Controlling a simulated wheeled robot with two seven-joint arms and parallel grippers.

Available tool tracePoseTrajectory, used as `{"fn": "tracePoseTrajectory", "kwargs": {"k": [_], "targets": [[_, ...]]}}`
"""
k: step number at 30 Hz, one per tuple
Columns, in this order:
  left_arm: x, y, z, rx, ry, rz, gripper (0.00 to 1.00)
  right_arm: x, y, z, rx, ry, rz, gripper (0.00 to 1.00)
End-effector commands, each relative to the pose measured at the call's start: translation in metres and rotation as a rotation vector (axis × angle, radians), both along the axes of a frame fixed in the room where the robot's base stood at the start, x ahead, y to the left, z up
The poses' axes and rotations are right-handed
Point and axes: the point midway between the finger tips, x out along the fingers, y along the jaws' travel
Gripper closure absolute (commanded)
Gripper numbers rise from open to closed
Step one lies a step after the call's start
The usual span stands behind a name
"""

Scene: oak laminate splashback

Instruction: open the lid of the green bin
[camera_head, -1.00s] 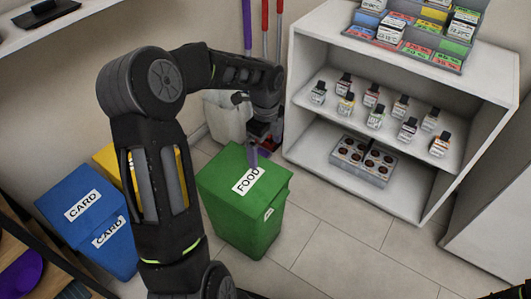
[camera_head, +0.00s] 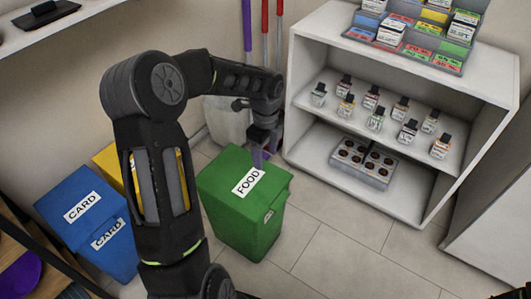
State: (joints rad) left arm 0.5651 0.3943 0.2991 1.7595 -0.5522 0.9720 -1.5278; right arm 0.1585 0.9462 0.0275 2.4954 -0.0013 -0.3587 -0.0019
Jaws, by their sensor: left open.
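The green bin (camera_head: 240,222) stands on the tiled floor in the middle of the view. Its lid (camera_head: 222,180) is down and carries a white FOOD label (camera_head: 248,181). My left gripper (camera_head: 257,158) points down at the far part of the lid, just behind the label. It is open, with nothing seen between its fingers. The fingertips overlap the lid in the picture; I cannot tell if they touch it.
Blue CARD bin (camera_head: 85,215) and a yellow bin (camera_head: 107,160) stand to the left, partly behind my left arm. A white shelf unit (camera_head: 400,215) with small bottles and a tray stands right. Coloured handles (camera_head: 265,30) lean behind. Floor (camera_head: 340,255) in front is clear.

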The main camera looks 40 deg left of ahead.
Motion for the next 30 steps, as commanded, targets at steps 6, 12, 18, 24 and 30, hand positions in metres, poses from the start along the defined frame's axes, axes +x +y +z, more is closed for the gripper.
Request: {"fn": "tracePoseTrajectory", "kwargs": {"k": [6, 12, 18, 24, 30], "targets": [[0.0, 0.0, 0.0, 0.0, 0.0, 0.0, 0.61, 0.0, 0.0, 0.0, 0.0, 0.0, 0.0, 1.0], [0.0, 0.0, 0.0, 0.0, 0.0, 0.0, 0.78, 0.0, 0.0, 0.0, 0.0, 0.0, 0.0, 1.0], [0.0, 0.0, 0.0, 0.0, 0.0, 0.0, 0.94, 0.0, 0.0, 0.0, 0.0, 0.0, 0.0, 1.0], [0.0, 0.0, 0.0, 0.0, 0.0, 0.0, 1.0, 0.0, 0.0, 0.0, 0.0, 0.0, 0.0, 1.0], [0.0, 0.0, 0.0, 0.0, 0.0, 0.0, 1.0, 0.0, 0.0, 0.0, 0.0, 0.0, 0.0, 1.0]]}}
